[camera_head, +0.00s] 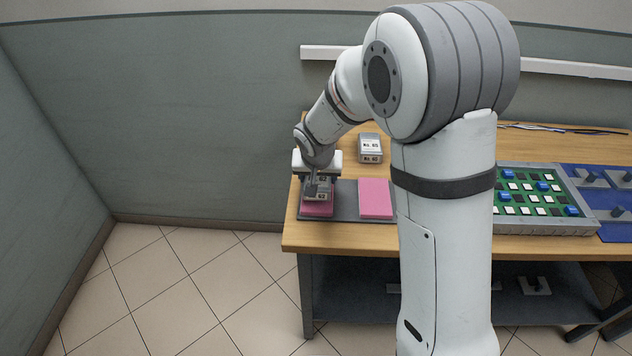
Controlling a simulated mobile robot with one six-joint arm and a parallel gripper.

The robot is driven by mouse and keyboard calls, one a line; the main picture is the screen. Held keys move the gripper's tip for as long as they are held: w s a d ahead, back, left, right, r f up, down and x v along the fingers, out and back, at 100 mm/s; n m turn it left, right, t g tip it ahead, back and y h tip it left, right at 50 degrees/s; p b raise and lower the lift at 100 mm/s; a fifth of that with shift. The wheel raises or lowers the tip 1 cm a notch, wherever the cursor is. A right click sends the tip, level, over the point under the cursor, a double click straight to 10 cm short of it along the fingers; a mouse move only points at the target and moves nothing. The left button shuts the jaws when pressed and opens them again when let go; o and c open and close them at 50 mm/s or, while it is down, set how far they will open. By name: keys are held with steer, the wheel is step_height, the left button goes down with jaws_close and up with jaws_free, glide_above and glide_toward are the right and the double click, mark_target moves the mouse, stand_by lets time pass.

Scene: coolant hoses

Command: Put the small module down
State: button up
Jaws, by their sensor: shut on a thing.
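My gripper (317,178) is at the left end of the wooden table and points down. It is shut on a small grey module (318,190). The module is over the left pink pad (317,209) on a dark grey mat (345,213). I cannot tell whether the module touches the pad. A second pink pad (375,198) lies bare to the right on the same mat. Another grey module (370,148) with a pale label stands on the table behind the pads. My arm and gripper hide part of the held module.
A grey tray (548,229) with a green board and blue and white pieces lies right of my arm. A blue mat (597,180) with grey parts is farther right. Cables (560,128) lie at the back. The table's left edge is close to my gripper.

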step_height(320, 180, down, 2)
steer(key=shift+f, duration=0.1)
steer(key=o, duration=1.3)
steer(key=shift+c, duration=0.2)
